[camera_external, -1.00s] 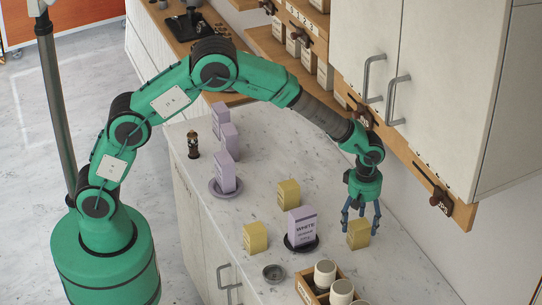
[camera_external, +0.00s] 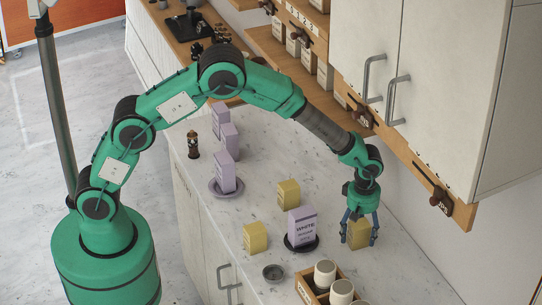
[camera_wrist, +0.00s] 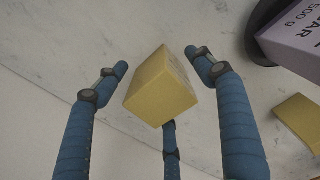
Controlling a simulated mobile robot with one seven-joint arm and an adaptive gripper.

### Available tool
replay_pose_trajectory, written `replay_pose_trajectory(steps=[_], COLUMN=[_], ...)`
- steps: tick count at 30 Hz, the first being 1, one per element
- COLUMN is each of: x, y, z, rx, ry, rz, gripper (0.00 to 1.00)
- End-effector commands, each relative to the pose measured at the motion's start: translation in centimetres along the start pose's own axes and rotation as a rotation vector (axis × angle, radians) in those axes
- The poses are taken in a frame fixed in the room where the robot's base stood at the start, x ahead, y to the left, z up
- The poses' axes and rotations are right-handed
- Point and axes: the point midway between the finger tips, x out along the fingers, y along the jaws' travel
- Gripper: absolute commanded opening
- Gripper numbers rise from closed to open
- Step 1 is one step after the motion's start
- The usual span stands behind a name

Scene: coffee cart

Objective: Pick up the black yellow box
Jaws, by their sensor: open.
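A yellow box (camera_external: 361,234) with dark print stands on the white marble counter near the wall. My gripper (camera_external: 358,241) is open above and around it, with its blue fingers pointing down on either side. In the wrist view the same box (camera_wrist: 160,88) sits between the spread fingers, with visible gaps beside it. Two more yellow boxes stand on the counter, one (camera_external: 288,194) farther back and one (camera_external: 255,238) near the front edge. I cannot tell whether any of them has black parts beyond the print.
A lavender box (camera_external: 302,226) labelled WHITE stands on a dark plate (camera_external: 300,247) left of my gripper. A wooden tray (camera_external: 305,291) with white cups is in front. More lavender boxes (camera_external: 225,172) stand farther back. A cabinet (camera_external: 440,110) hangs over the counter's wall side.

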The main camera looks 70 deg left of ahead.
Motion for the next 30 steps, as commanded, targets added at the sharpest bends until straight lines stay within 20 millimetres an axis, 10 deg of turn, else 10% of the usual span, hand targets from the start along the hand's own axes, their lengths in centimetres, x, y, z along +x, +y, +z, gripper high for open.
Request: replay_pose_trajectory(steps=[2,9,30], x=[0.0,0.0,-2.5], y=[0.0,0.0,0.0], z=[0.0,0.0,0.0], rx=[0.0,0.0,0.0], ry=[0.0,0.0,0.0], rz=[0.0,0.0,0.001], gripper=[0.69,0.21,0.19])
